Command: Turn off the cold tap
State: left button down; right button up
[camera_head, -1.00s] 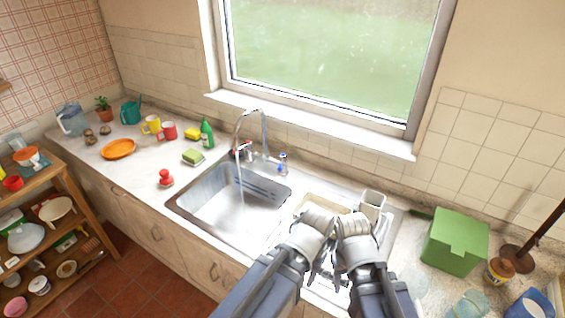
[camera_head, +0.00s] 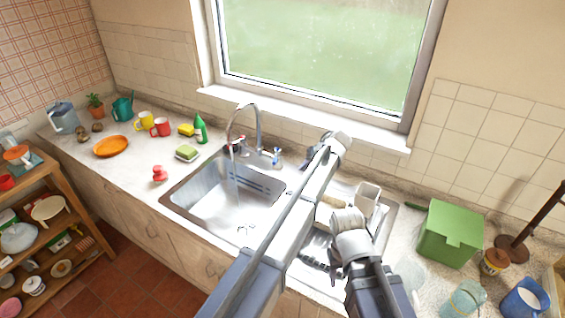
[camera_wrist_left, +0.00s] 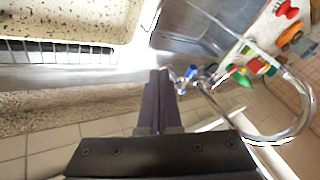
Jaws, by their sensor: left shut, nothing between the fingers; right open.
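The chrome faucet (camera_head: 260,125) stands behind the sink basin (camera_head: 205,205), with a thin stream of water running from its spout. The cold tap has a blue handle (camera_head: 277,157) at the right of the faucet base; it also shows in the left wrist view (camera_wrist_left: 190,72). A red handle (camera_head: 235,147) is on the other side. My left gripper (camera_head: 307,160) is shut and empty, just right of the blue handle; in the left wrist view its fingertips (camera_wrist_left: 158,73) are beside the handle, apparently apart from it. My right gripper (camera_head: 336,266) is open over the drainer, partly hidden.
A white cup (camera_head: 367,200) and a dish rack stand on the drainer, near my right arm. A green box (camera_head: 450,235) is on the right counter. The window sill is behind.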

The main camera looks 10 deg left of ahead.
aim_at(276, 157)
pick_arm(q)
jog(key=w+a+r, duration=0.1)
jog(key=w, duration=0.5)
pick_arm(e)
notch_tip(276, 157, down, 9)
jog(key=b, duration=0.8)
jog(key=shift+r, duration=0.2)
jog(key=shift+r+p, duration=0.5)
jog(key=shift+r, duration=0.3)
pick_arm(q)
jog(key=w+a+f, duration=0.3)
jog(key=a+f, duration=0.4)
jog(key=a, duration=0.2)
jog(key=shift+n+t+y, duration=0.3)
jog(key=shift+t, duration=0.1)
jog(key=shift+s, duration=0.1)
